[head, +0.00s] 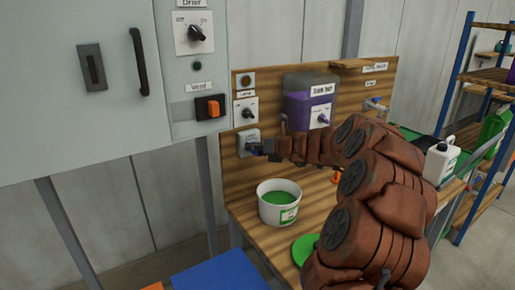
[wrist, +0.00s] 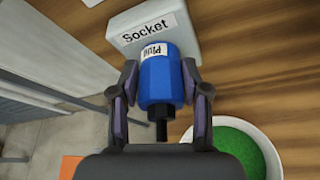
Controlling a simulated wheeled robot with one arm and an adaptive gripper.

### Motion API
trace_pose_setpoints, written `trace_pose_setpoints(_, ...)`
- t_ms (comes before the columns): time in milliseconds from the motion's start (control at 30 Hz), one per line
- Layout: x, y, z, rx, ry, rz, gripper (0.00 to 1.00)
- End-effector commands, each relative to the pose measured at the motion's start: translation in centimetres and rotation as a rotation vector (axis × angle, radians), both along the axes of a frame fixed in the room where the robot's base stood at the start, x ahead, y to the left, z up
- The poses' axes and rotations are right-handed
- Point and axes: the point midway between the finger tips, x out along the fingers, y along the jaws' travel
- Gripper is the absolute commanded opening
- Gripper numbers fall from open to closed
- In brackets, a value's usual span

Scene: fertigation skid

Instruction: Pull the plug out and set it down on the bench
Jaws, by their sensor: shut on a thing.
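The blue plug (wrist: 161,80), labelled "Plug", shows in the wrist view with a black stub at its near end. Its far end meets or lies right at the white socket box (wrist: 145,32), labelled "Socket"; I cannot see any gap between them. My gripper (wrist: 160,82) is shut on the plug, one finger on each side. In the head view my gripper (head: 266,149) is at the socket (head: 246,141) on the wooden back panel, and the plug is mostly hidden by it. The wooden bench (head: 250,222) is below.
A white tub of green material (head: 280,205) stands on the bench below my gripper, with a green lid (head: 305,248) nearby. A purple tank (head: 308,105) is on the panel. A grey cabinet (head: 90,80) is at left. A white jug (head: 440,163) stands at right.

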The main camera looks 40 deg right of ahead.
Motion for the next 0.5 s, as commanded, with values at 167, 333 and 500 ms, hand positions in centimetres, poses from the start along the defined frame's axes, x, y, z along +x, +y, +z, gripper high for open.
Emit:
trace_pose_setpoints(167, 0.03, 0.07, -0.03, 0.000, 0.001, 0.001, 0.04)
trace_pose_setpoints(333, -0.07, 0.07, -0.03, 0.000, 0.001, 0.001, 0.04)
trace_pose_setpoints(500, -0.36, 0.07, -0.10, 0.000, 0.001, 0.002, 0.03)
